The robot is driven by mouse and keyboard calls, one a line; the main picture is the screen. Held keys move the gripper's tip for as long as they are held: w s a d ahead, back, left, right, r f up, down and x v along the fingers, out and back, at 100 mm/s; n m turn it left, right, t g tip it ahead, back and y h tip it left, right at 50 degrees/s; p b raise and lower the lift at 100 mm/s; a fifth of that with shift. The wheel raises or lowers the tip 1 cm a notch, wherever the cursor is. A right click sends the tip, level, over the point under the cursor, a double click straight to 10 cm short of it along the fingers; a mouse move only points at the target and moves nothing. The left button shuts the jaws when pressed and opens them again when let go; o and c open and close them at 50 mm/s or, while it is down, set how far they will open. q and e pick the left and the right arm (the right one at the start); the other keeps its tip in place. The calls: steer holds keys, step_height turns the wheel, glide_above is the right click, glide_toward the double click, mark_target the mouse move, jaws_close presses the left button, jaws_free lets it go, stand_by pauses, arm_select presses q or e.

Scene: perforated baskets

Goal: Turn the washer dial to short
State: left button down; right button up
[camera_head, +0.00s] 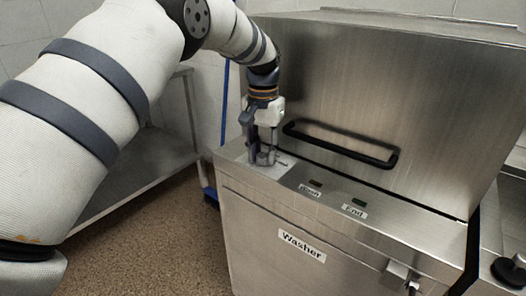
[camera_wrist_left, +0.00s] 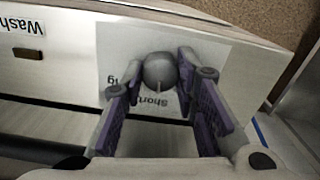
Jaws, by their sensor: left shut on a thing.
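The washer (camera_head: 300,245) is a steel box with a raised lid. Its dial (camera_wrist_left: 159,70) is a round grey knob on a white label plate (camera_wrist_left: 115,55) in the left wrist view. A pale line on the dial points toward the bottom of that picture, near the word "Short"; another word on the plate is partly hidden. My left gripper (camera_head: 262,158) reaches down to the machine's left top corner. In the left wrist view its purple fingers (camera_wrist_left: 158,72) are shut on the dial, one on each side. My right gripper is not in view.
A black bar handle (camera_head: 340,146) runs across the lid just right of my left gripper. "Wash" and "End" labels with small dark indicators lie along the top. A metal shelf (camera_head: 140,165) stands at left. A blue pole (camera_head: 224,105) stands behind the left corner.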

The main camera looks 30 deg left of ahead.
mark_target(263, 155)
arm_select(q)
steer(key=shift+m, duration=0.3)
stand_by(0.4)
steer(key=c, duration=1.2)
jaws_free()
steer(key=shift+c, duration=0.2)
step_height(263, 155, up, 12)
steer(key=shift+f, duration=0.1)
